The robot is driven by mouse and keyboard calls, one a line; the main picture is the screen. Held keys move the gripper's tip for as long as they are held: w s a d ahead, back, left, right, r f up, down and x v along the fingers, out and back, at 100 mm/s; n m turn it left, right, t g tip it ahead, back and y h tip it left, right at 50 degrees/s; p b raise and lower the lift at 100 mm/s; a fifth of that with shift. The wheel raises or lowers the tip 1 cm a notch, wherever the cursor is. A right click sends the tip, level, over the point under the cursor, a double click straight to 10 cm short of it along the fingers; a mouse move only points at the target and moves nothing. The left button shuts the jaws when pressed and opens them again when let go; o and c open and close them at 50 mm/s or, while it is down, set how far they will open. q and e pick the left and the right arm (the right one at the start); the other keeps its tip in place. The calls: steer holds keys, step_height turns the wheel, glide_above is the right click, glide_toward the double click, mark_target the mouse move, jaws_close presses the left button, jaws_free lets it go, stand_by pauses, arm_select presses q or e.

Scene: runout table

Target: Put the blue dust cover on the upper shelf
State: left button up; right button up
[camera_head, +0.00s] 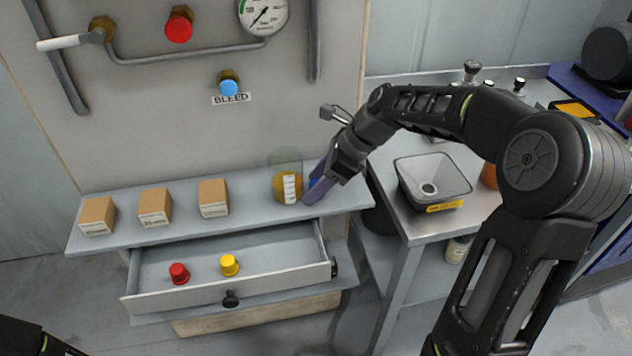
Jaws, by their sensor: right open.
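A small patch of deep blue (313,182), which looks like the blue dust cover, shows at my right gripper's fingers, near the right end of the upper shelf (245,222). The fingers hide most of it. My right gripper (314,189) is open, pointing down at the shelf just right of the beaker. I cannot tell whether the fingers touch the blue piece. A lighter blue cap (229,88) sits on the brass fitting above the BLEED label. My left gripper is out of view; only a dark part of my left arm shows at the bottom left.
A beaker of amber liquid (287,186) stands close to my right gripper. Three cardboard boxes (155,206) line the shelf's left and middle. Below, an open drawer (225,291) holds a red cap (179,273) and a yellow cap (229,265).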

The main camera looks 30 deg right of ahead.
steer(key=shift+r, duration=0.1)
steer(key=shift+r, duration=0.15)
steer(key=v, duration=1.2)
steer(key=shift+c, duration=0.4)
stand_by(0.9)
